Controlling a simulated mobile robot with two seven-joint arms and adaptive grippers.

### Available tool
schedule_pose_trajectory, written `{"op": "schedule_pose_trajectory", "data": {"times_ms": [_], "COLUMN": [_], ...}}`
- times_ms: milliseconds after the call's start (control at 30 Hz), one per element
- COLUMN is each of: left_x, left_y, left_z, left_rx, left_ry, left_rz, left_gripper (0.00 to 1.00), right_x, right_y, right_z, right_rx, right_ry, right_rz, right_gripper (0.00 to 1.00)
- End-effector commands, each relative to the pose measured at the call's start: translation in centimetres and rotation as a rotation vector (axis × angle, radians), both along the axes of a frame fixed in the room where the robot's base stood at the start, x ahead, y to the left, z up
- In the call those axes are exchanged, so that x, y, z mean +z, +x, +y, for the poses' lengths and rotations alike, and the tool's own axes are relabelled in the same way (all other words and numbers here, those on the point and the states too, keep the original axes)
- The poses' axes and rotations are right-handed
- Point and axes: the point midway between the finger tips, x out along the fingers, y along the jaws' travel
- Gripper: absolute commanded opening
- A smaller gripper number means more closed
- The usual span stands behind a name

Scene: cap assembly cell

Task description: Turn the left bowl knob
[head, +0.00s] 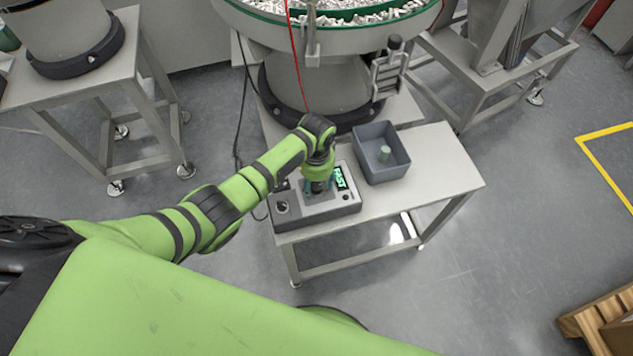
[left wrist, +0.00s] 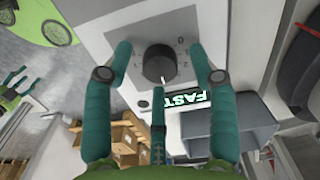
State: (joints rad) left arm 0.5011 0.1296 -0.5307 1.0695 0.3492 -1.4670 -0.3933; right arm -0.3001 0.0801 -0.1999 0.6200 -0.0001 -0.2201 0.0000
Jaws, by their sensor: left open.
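In the head view my left gripper (head: 318,187) points down over the grey control box (head: 320,212) and hides most of this knob. A green lit display reading FAST (head: 341,178) is beside the gripper.
A grey bin (head: 371,166) with a small green piece (head: 384,153) inside stands right of the box on the table (head: 444,168). A smaller knob (head: 282,207) is at the box's left. A feeder bowl (head: 340,38) full of white parts stands behind.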

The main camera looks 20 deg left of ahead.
Motion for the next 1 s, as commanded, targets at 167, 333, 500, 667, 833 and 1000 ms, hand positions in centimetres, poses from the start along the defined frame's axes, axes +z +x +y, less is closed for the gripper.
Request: {"op": "schedule_pose_trajectory", "data": {"times_ms": [167, 333, 500, 667, 833, 1000], "left_x": [-0.4, -0.4, -0.4, -0.4, -0.3, -0.2], "left_y": [0.0, 0.0, 0.0, 0.0, -0.1, -0.1], "left_z": [0.0, 0.0, 0.0, 0.0, 0.0, -0.1], "left_rx": [-0.001, -0.001, -0.001, 0.002, 0.029, 0.106], "left_ry": [0.000, -0.001, -0.001, -0.001, -0.001, -0.001], "left_rz": [-0.001, -0.002, -0.001, -0.001, 0.001, 0.001], "left_gripper": [0.58, 0.46, 0.02, 0.02, 0.02, 0.02], "right_x": [0.0, 0.0, 0.0, 0.0, 0.3, 1.0], "right_y": [0.0, 0.0, 0.0, 0.0, 0.0, 0.0], "right_z": [0.0, 0.0, 0.0, 0.0, 0.0, 0.0], "right_rx": [0.000, 0.000, 0.000, 0.000, 0.000, 0.000], "right_ry": [0.000, 0.000, 0.000, 0.000, 0.000, 0.000], "right_rz": [0.000, 0.000, 0.000, 0.000, 0.000, 0.000], "right_gripper": [0.56, 0.56, 0.56, 0.56, 0.56, 0.56]}}
